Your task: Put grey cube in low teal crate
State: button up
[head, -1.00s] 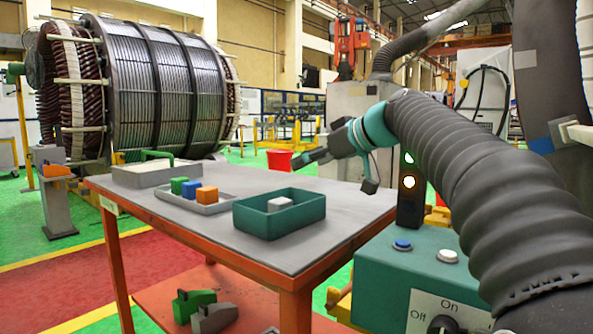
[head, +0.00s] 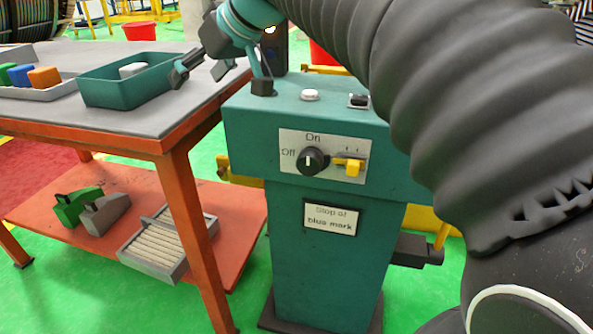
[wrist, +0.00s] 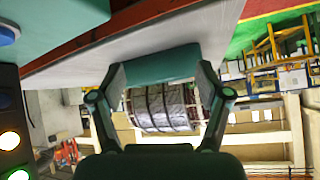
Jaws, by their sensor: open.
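The low teal crate (head: 125,94) stands on the grey table top, near its right end. The grey cube (head: 132,70) is inside it, with its pale top showing above the near rim. My gripper (head: 222,76) is open and empty, to the right of the crate and apart from the cube, close to the teal control box. In the wrist view, the open fingers of my gripper (wrist: 161,85) frame a teal surface (wrist: 160,65) that looks like the crate's side. The cube is not visible in that view.
A grey tray (head: 38,94) with green, blue and orange cubes stands left of the crate. The control box (head: 240,118) has a white button (head: 309,95), a black knob (head: 312,160) and a yellow switch (head: 353,167). A lower shelf (head: 225,205) holds wedge-shaped parts and a slatted box.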

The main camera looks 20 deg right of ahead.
jog(key=s+d+f+m+g+h, duration=0.1)
jog(key=s+d+f+m+h, duration=0.1)
jog(key=s+f, duration=0.9)
jog(key=s+d+f+m+g+h, duration=0.1)
jog(key=s+d+f+m+h, duration=0.2)
jog(key=s+d+f, duration=0.3)
jog(key=s+f+h, duration=0.1)
jog(key=s+f, duration=0.4)
jog(key=f, duration=0.3)
jog(key=shift+s+d+f+m, duration=0.2)
jog(key=shift+s+m, duration=0.1)
